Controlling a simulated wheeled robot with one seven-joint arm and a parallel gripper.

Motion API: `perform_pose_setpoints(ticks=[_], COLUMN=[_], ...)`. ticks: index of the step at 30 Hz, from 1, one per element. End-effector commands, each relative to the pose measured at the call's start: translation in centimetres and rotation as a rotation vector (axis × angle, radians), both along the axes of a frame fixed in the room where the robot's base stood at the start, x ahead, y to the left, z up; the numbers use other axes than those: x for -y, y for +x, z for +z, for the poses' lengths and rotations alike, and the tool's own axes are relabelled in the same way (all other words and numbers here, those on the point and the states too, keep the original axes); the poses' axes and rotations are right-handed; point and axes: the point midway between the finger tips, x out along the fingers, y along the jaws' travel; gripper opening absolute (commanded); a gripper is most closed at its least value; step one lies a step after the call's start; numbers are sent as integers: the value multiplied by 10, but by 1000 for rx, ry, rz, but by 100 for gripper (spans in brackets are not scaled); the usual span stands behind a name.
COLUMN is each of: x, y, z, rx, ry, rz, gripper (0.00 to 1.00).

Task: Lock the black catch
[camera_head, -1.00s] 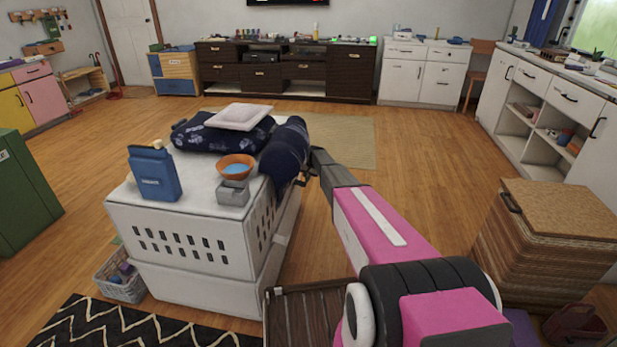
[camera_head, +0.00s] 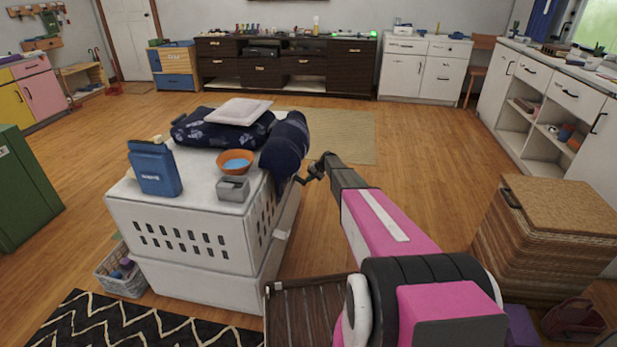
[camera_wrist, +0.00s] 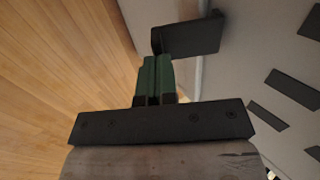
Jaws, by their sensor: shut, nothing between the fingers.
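The black catch (camera_wrist: 188,38) shows in the wrist view as a flat dark plate standing out from the side of the white pet carrier (camera_wrist: 245,55). My gripper (camera_wrist: 157,58) has its green fingers pressed together, with nothing between them. Their tips are right beside the near left end of the catch; I cannot tell whether they touch it. In the head view, the white carrier (camera_head: 190,268) stands left of centre, and my gripper (camera_head: 309,174) is beside its right side, small and dark. I cannot make out the catch there.
A wicker box (camera_head: 548,235) stands at right. A grey basket (camera_head: 122,275) is at the carrier's left. Open floor lies beyond the arm.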

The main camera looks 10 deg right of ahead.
Motion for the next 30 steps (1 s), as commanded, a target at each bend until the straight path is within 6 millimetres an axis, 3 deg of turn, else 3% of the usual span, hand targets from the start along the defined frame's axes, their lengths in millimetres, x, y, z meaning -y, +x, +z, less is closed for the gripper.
perform_pose_setpoints(ticks=[18, 24, 30], x=[-7, -13, -13], y=[4, 5, 4], z=[-53, -63, -61], rx=[175, 218, 219], ry=[543, 671, 671], rz=[1, 1, 2], gripper=[0, 0, 0])
